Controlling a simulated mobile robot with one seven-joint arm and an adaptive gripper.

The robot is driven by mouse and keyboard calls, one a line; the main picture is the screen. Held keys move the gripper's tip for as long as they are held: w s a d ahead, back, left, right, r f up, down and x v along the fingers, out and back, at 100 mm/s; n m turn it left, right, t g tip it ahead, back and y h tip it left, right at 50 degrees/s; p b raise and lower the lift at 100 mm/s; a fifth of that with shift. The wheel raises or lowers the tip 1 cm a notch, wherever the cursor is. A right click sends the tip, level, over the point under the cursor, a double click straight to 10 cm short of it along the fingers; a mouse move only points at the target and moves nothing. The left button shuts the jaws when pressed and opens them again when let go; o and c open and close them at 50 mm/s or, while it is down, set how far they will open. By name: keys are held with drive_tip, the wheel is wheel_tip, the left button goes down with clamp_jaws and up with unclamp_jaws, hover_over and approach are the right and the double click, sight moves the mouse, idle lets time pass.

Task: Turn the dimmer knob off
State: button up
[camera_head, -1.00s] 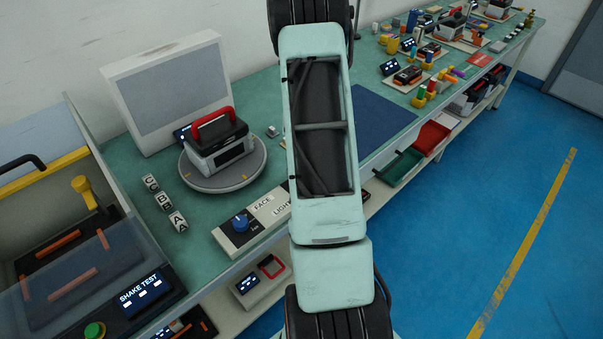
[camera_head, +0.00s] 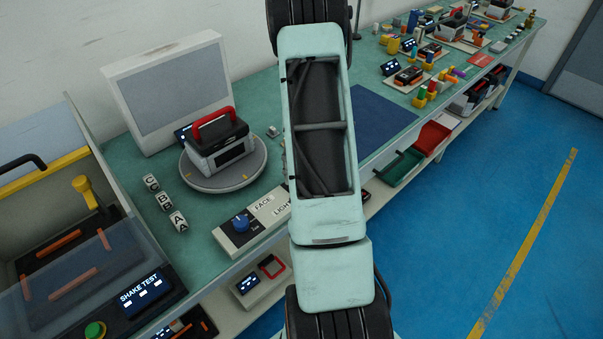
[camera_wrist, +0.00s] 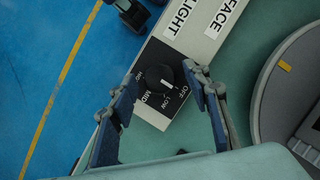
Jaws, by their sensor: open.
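A round grey turntable (camera_head: 218,182) carries a case with a red handle (camera_head: 212,131) beside the box. Lettered cubes (camera_head: 164,201) stand to the left. The shake test panel (camera_head: 143,292) is at the lower left. The blue floor is clear on the right.

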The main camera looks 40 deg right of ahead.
drive_tip(key=v, duration=1.2)
idle(0.3)
